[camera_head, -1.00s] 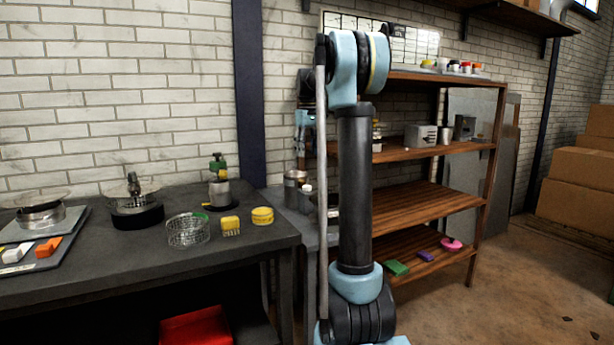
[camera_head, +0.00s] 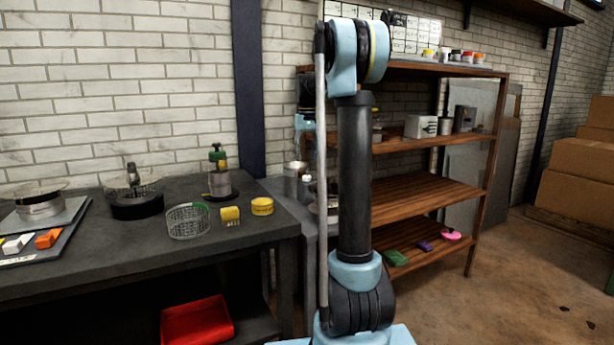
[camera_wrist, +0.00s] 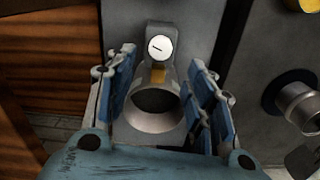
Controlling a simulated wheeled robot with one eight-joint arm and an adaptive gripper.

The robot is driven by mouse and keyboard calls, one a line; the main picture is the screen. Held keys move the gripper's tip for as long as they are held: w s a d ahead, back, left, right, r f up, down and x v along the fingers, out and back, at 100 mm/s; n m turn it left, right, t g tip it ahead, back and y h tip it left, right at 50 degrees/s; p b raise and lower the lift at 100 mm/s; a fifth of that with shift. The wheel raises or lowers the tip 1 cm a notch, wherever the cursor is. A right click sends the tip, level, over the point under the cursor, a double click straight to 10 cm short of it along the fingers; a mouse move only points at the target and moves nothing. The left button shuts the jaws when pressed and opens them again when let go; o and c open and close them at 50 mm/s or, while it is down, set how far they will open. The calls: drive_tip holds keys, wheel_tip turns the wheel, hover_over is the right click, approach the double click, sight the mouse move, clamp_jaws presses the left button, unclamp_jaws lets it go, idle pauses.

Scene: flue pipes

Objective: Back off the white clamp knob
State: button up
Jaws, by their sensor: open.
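The white clamp knob (camera_wrist: 160,46) shows its round face with a short dark slot-like mark in the wrist view. It sits at the top of a grey metal pipe piece (camera_wrist: 154,119) with a dark round opening, and a small brass-coloured part (camera_wrist: 159,75) lies just below the knob. My gripper (camera_wrist: 162,78) is open, its blue-padded fingers on the left and right of the knob and pipe piece. The knob lies between and slightly beyond the fingertips, apart from both.
A metal cylinder (camera_wrist: 301,104) on a dark disc stands right of the gripper. In the head view, a dark bench (camera_head: 75,275) holds a wire basket (camera_head: 188,222) and yellow pieces. A wooden shelf unit (camera_head: 440,194) stands behind my arm. A red tray (camera_head: 197,324) lies below the bench.

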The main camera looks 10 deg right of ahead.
sight(307, 176)
wheel_tip(307, 176, down, 8)
drive_tip(key=shift+f, duration=0.15)
idle(0.4)
drive_tip(key=c, duration=1.1)
